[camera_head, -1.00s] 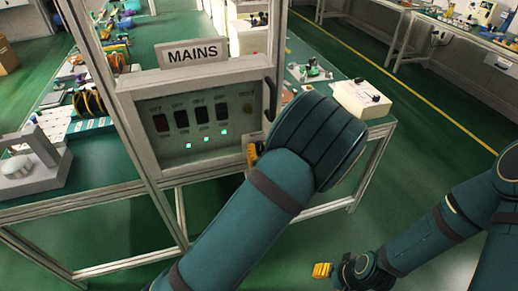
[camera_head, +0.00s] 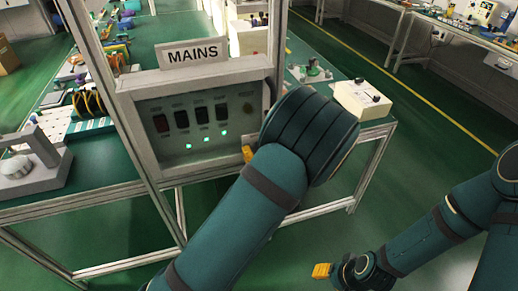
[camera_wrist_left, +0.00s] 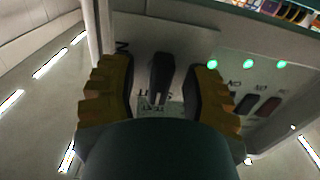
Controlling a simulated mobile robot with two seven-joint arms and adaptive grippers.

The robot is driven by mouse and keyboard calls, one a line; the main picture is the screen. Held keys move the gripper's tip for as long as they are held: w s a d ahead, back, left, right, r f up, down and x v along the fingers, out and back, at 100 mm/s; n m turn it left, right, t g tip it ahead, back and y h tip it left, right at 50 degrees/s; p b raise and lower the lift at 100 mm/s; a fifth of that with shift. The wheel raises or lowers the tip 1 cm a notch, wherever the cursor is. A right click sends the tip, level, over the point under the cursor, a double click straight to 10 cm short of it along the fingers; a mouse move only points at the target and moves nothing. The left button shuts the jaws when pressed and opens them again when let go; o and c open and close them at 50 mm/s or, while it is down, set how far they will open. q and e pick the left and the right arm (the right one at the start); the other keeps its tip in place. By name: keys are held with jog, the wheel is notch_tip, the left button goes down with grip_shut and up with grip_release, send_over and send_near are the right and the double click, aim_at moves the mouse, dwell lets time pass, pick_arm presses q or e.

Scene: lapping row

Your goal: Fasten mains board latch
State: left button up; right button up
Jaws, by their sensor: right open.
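The mains board (camera_head: 205,118) is a grey framed panel with a "MAINS" sign (camera_head: 194,53), a row of dark switches and three lit green lamps. A dark upright lever (camera_wrist_left: 160,75), apparently the latch, stands on the panel in the left wrist view. My left gripper (camera_wrist_left: 160,98) is open, its yellow fingers on either side of the lever with gaps showing. In the head view one yellow finger of my left gripper (camera_head: 248,154) shows at the board's lower right; my arm hides the rest. My right gripper (camera_head: 322,270) hangs low over the floor, open and empty.
A grey fixture (camera_head: 32,165) and several spools (camera_head: 88,102) sit on the green bench left of the board. A white box (camera_head: 362,98) stands on the bench to the right. Metal frame posts flank the board. Green floor (camera_head: 430,140) is clear at right.

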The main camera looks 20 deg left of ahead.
pick_arm(q)
jog(key=shift+s, duration=0.1)
jog(key=v, duration=1.2)
notch_tip(320, 180, down, 15)
jog(key=s+a+m+g+h, duration=0.2)
jog(key=g+h, duration=0.4)
jog(key=s+d+f+m+g+h, duration=0.1)
jog(key=s+f+g+h, duration=0.1)
jog(key=s+g+h, duration=0.1)
jog(key=s+d+f+m+g+h, duration=0.1)
jog(key=s+f+m+g+h, duration=0.1)
jog(key=s, duration=0.6)
jog(key=shift+s+f+g+h, duration=0.15)
jog(key=shift+f+g+h, duration=0.85)
jog(key=shift+h, duration=0.5)
